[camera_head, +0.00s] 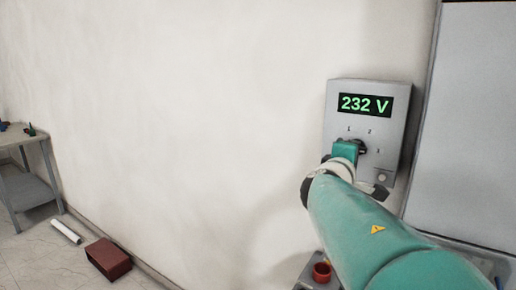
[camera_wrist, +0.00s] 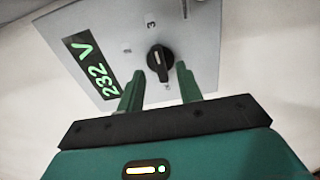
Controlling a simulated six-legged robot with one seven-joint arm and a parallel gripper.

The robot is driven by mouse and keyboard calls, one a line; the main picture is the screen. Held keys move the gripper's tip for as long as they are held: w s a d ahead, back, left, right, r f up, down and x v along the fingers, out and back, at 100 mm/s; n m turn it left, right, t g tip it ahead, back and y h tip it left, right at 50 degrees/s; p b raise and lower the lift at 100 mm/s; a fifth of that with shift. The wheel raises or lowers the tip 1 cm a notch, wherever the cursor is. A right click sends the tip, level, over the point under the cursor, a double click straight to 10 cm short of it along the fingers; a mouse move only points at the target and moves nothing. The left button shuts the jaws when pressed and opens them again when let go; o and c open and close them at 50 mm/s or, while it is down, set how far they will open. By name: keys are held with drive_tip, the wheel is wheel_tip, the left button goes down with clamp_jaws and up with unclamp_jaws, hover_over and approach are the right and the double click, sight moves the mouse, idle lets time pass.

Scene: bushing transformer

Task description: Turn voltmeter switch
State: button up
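The voltmeter (camera_head: 393,125) is a grey wall box with a green display reading 232 V. Its switch is a black rotary knob, partly hidden behind my gripper (camera_head: 349,150) in the head view. In the wrist view the knob (camera_wrist: 160,60) stands clear on the tilted grey panel (camera_wrist: 200,40). My gripper (camera_wrist: 158,70) is open, with one green finger on each side of the knob's lower end. Gaps show between the fingers and the knob; depth contact cannot be told. The head view shows marks 1, 2 and 3 around the knob.
A large grey panel (camera_head: 470,120) stands right of the voltmeter. A red cup-like object (camera_head: 321,271) sits low beside my arm. At left are a grey table (camera_head: 28,190), a white roll (camera_head: 66,231) and a red-brown box (camera_head: 108,259). The wall left of the voltmeter is bare.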

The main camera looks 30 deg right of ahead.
drive_tip(key=v, duration=1)
drive_tip(key=shift+s+a, duration=0.2)
drive_tip(key=shift+a, duration=0.15)
drive_tip(key=shift+f, duration=0.1)
drive_tip(key=a+f+m+y, duration=0.3)
drive_tip(key=a+f+y, duration=0.4)
drive_tip(key=a+f, duration=0.45)
drive_tip(key=a+f+y, duration=0.4)
drive_tip(key=a+f, duration=0.1)
drive_tip(key=a, duration=0.3)
drive_tip(key=s+a+f+m+g+y, duration=0.1)
drive_tip(key=a+f+y, duration=0.4)
drive_tip(key=a, duration=0.4)
drive_tip(key=shift+s+f+y, duration=0.3)
drive_tip(key=shift+f, duration=0.15)
drive_tip(key=shift+d+m, duration=0.2)
drive_tip(key=shift+m, duration=0.1)
